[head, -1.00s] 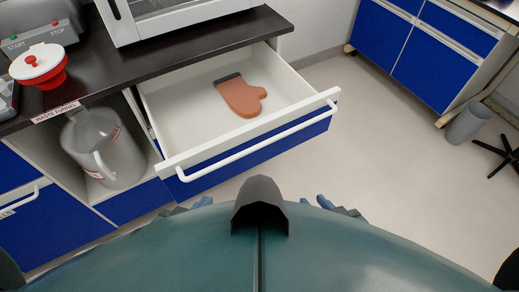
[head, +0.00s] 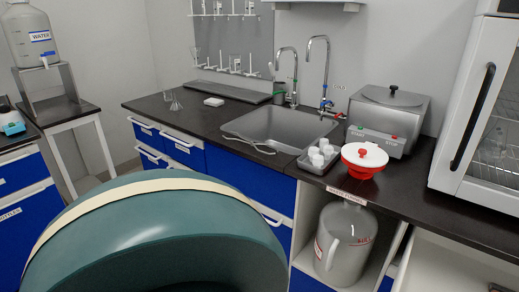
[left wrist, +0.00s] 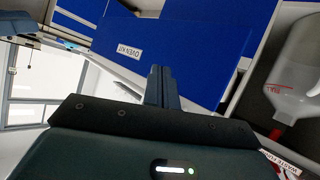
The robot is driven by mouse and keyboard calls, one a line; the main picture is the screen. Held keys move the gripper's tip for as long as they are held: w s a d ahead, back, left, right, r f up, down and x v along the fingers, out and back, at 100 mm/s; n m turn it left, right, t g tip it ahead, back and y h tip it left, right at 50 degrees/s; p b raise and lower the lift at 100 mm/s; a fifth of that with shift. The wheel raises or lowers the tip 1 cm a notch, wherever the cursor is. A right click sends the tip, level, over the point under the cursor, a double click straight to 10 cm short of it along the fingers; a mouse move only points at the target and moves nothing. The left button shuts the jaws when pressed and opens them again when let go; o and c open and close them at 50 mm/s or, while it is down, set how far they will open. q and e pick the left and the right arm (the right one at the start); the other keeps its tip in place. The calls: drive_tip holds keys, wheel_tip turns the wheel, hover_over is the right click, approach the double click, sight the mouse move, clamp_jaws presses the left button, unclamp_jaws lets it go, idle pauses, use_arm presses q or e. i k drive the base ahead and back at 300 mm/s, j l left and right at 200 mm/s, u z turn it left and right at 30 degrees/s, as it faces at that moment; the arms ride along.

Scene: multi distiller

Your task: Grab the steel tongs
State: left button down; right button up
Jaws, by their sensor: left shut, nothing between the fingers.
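The steel tongs (head: 250,145) appear as a thin, pale, looped shape lying on the black counter, along the front edge of the sink in the head view. They are small in the picture, so their exact shape is hard to tell. My left gripper (left wrist: 159,86) shows in the left wrist view with its fingers together and nothing between them. It is in front of blue cabinet fronts, and the tongs do not show in that view. My right gripper is not in view.
The sink (head: 262,122) has tall taps behind it. A tray of white cups (head: 317,158) and a red funnel with a white lid (head: 364,158) stand right of it. A waste jug (head: 345,243) sits in the open bay below. An open drawer (head: 440,265) juts out at lower right.

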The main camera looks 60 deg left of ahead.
sight(251, 143)
drive_tip(key=u, duration=2.2)
drive_tip(key=i+j, duration=0.15)
